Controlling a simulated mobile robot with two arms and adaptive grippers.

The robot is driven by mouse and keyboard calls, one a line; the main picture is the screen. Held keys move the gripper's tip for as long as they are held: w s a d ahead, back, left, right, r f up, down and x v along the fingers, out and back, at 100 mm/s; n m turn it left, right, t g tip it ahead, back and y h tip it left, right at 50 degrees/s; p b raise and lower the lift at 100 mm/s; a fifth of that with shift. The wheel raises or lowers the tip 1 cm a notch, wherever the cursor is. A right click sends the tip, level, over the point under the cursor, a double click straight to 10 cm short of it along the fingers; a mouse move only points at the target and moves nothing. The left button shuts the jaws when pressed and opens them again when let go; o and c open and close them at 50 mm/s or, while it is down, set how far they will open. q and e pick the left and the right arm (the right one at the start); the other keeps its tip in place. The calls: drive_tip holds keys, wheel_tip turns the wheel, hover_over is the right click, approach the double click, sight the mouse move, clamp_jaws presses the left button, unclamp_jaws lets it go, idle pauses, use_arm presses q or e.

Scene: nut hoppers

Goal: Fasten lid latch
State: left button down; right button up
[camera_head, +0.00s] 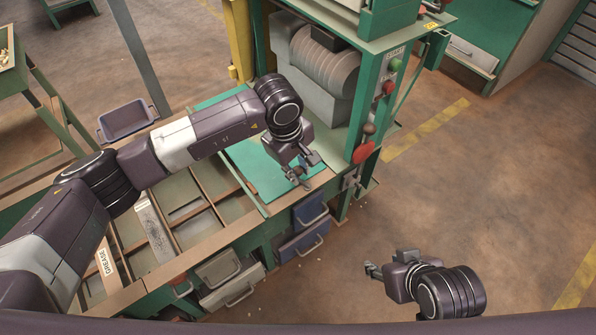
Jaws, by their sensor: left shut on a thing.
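A flat green panel (258,172), which looks like the lid, lies over part of the compartmented bench below the machine. My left gripper (304,183) reaches down over its right part, near the front edge. It is shut on a small part there, mostly hidden by the fingers; it may be the latch, but I cannot tell whether it is fastened. My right gripper (373,270) hangs in free space over the floor, to the right of the bench and touching nothing. Its fingers are too small to tell open from shut.
Blue bins (301,246) and grey bins (228,284) jut from the bench front. Open compartments (195,230) lie left of the panel. The floor at right is clear.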

use_arm(q)
drive_tip(key=shift+w+d+f+m+b, duration=0.1)
drive_tip(key=shift+w+d+m+b, duration=0.1)
drive_tip(key=shift+m+b, duration=0.7)
drive_tip(key=shift+w+d+m+g+b, duration=0.15)
drive_tip(key=shift+m+g+b, duration=0.15)
drive_tip(key=shift+m+b, duration=0.65)
use_arm(e)
drive_tip(key=w+a+r+t+y, duration=0.1)
drive_tip(key=w+a+r+t, duration=0.2)
drive_tip(key=w+r+t, duration=0.2)
drive_tip(key=w+a+r+t+y, duration=0.2)
drive_tip(key=w+r+t, duration=0.3)
drive_tip(key=w+r, duration=0.4)
drive_tip(key=shift+w+a+r+n, duration=0.35)
drive_tip(key=shift+a+r, duration=0.1)
drive_tip(key=shift+r, duration=0.15)
use_arm(q)
drive_tip(key=c, duration=1.8)
unclamp_jaws()
drive_tip(key=shift+o, duration=0.2)
wheel_tip(320, 180, up, 12)
drive_tip(key=s+a, duration=0.1)
drive_tip(key=a, duration=0.1)
